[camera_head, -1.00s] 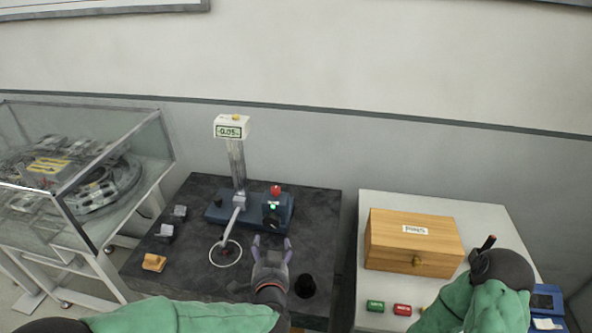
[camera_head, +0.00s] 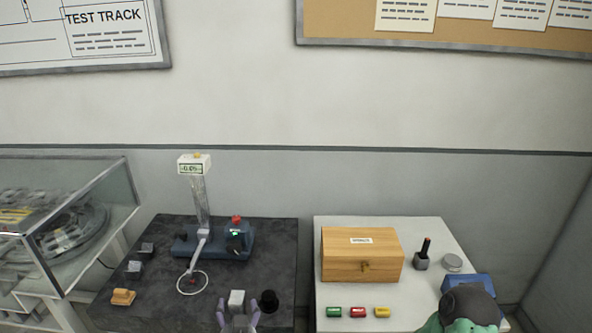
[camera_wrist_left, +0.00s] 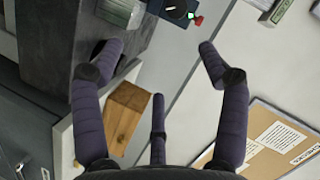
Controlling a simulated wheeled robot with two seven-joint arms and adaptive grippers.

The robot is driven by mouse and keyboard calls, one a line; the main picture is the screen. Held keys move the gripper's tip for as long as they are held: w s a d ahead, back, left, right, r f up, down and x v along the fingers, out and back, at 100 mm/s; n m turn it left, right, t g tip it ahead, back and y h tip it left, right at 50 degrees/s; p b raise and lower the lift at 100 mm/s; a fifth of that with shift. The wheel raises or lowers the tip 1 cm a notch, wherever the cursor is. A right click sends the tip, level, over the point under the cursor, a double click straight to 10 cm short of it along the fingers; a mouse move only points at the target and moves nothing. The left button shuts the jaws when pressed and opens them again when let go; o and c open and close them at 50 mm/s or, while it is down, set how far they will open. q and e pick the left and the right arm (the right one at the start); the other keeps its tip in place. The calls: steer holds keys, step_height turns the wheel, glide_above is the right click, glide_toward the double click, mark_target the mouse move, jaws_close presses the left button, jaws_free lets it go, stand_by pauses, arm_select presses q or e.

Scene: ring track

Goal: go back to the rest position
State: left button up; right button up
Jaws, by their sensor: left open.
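My left gripper (camera_head: 240,306) is at the bottom of the head view, over the near part of the dark table. Its purple fingers are spread. In the left wrist view its fingers (camera_wrist_left: 160,75) stand apart with nothing gripped between them. A small white block (camera_head: 237,298) shows just beyond the fingertips; I cannot tell how far below them it lies.
The dark table (camera_head: 265,260) carries a gauge stand (camera_head: 212,242), a white ring (camera_head: 192,283), a black cup (camera_head: 270,299) and small blocks. The pale table (camera_head: 425,300) holds a wooden box (camera_head: 361,262), a stamp (camera_head: 422,258) and coloured pieces. A glass case (camera_head: 80,210) stands left.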

arm_select(q)
steer(key=s+d+f+n+g+h, duration=0.1)
steer(key=s+f+n+g+h, duration=0.15)
steer(key=f, duration=0.85)
steer(key=s+d+f+n+g+h, duration=0.15)
steer(key=f+g, duration=0.25)
steer(key=f, duration=0.6)
steer(key=s+d+f+n+g+h, duration=0.2)
steer(key=s+f+g, duration=0.5)
steer(key=s+f, duration=0.7)
steer(key=shift+s+n+h, duration=0.6)
steer(key=shift+s+n, duration=0.5)
steer(key=shift+s, duration=0.15)
steer(key=shift+d, duration=0.1)
